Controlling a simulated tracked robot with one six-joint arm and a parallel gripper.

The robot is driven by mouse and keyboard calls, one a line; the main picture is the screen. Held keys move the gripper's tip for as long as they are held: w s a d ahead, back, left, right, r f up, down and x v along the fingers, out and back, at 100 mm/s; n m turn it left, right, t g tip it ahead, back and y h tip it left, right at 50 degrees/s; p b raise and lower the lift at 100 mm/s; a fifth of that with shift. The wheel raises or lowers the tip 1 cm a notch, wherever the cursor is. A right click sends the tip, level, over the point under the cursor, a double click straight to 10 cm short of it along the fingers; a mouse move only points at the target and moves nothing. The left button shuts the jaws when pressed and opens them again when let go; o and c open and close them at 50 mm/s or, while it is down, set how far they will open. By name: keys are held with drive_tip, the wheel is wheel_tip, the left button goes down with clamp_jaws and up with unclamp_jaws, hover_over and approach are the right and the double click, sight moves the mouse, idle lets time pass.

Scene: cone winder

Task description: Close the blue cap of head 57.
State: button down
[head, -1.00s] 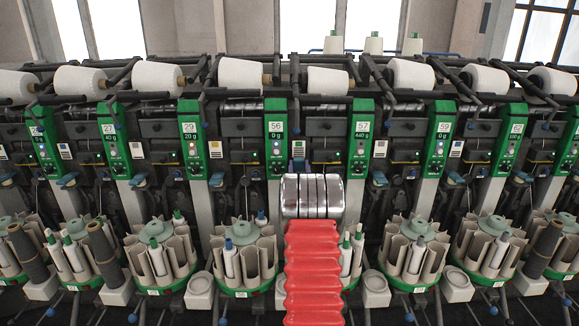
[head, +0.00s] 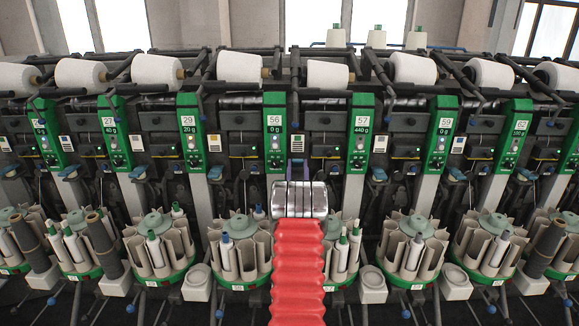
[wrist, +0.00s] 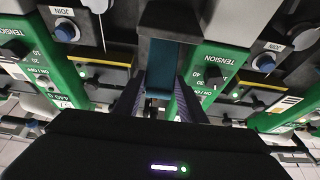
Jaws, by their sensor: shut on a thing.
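The panel marked 57 (head: 361,135) reads 440 g and is right of my arm in the head view. My gripper (head: 297,164) is at the machine front between panels 56 and 57. In the wrist view my gripper's two dark, ribbed fingers (wrist: 164,101) are shut on the blue cap (wrist: 165,68), which shows as a teal-blue block between them. My gripper hides most of this cap in the head view, and I cannot tell how far it is closed. A green panel (wrist: 62,92) with 440 on it shows on the left in the wrist view.
Similar blue caps show on neighbouring heads, one just right of panel 57 (head: 379,174). Green panels, such as 56 (head: 275,135), stand close on both sides. Carousels with bobbins (head: 411,247) stand below. White yarn cones (head: 327,75) lie above.

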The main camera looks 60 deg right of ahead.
drive_tip(key=shift+a+r, duration=0.15)
drive_tip(key=shift+r, duration=0.1)
drive_tip(key=c, duration=1.3)
unclamp_jaws()
drive_tip(key=shift+c, duration=0.2)
drive_tip(key=shift+o, duration=1.1)
drive_tip(key=shift+f, duration=0.1)
drive_tip(key=shift+a, duration=0.1)
drive_tip(key=shift+s+a+f, duration=0.1)
drive_tip(key=shift+a+f, duration=0.15)
drive_tip(key=shift+a, duration=0.15)
drive_tip(key=s+a, duration=0.6)
drive_tip(key=a, duration=0.4)
drive_tip(key=shift+a, duration=0.35)
drive_tip(key=shift+w, duration=0.15)
